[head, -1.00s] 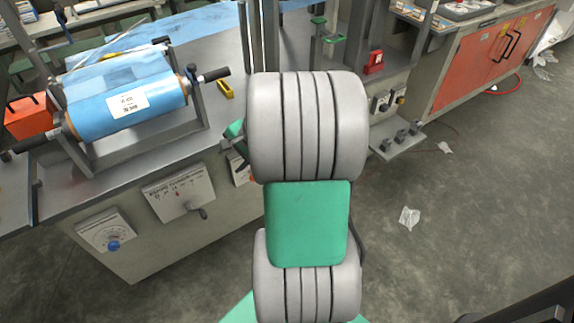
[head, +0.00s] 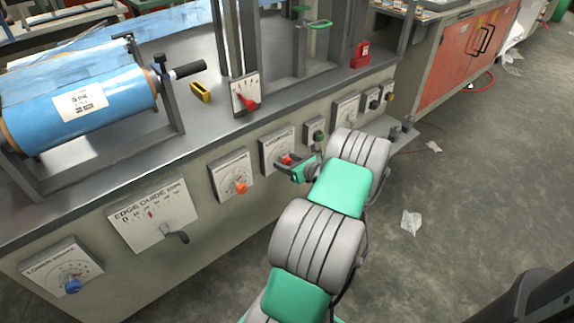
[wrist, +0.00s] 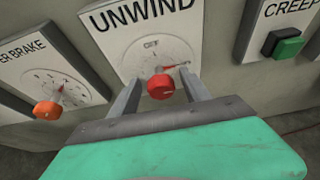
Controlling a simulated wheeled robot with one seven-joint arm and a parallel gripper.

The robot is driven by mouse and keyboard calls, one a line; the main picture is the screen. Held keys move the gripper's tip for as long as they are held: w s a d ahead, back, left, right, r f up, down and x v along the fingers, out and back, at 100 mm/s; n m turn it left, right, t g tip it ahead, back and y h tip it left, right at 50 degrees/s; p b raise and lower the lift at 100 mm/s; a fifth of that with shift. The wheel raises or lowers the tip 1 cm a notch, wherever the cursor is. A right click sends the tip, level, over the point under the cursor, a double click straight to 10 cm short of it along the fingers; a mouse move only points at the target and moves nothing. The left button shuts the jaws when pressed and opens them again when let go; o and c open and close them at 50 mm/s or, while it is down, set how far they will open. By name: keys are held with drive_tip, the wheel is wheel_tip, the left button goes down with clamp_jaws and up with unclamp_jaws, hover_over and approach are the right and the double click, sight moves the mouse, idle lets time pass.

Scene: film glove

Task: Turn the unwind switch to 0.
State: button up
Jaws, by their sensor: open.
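The unwind switch is a red knob (wrist: 161,86) on a white dial plate (wrist: 140,35) marked UNWIND, seen close in the wrist view. Its red pointer is turned toward the right side of the dial. The scale figures are partly unreadable. In the head view the knob (head: 287,160) shows small on the machine's front panel. My gripper (wrist: 160,90) is open, with one finger on each side of the red knob. I cannot tell whether the fingers touch it. In the head view my gripper (head: 290,172) is at the unwind plate.
An orange brake knob (wrist: 47,109) is to the left and a green creep button (wrist: 287,43) to the right. The edge guide lever (head: 176,236) and a blue knob (head: 72,286) are farther left. A red-handled lever (head: 250,102) stands above the panel.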

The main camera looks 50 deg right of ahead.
drive_tip(key=shift+c, duration=0.2)
clamp_jaws()
idle(0.5)
